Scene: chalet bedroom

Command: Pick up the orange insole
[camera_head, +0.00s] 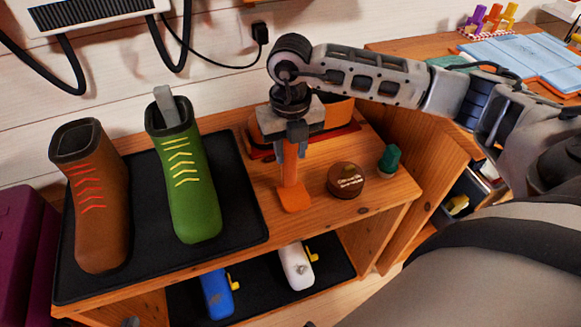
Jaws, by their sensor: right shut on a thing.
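The orange insole (291,195) is upright below my right gripper (292,143), above or touching the wooden bench top; I cannot tell which. My right gripper points down and is shut on the insole's upper part, so its fingers hide some of it. My left gripper is not in view.
A brown boot (97,215) and a green boot (190,195) with a grey insole (164,102) sticking out stand on a black mat (240,220). A round brown tin (345,181) and a green object (389,158) stand right of the insole. Bottles lie below.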

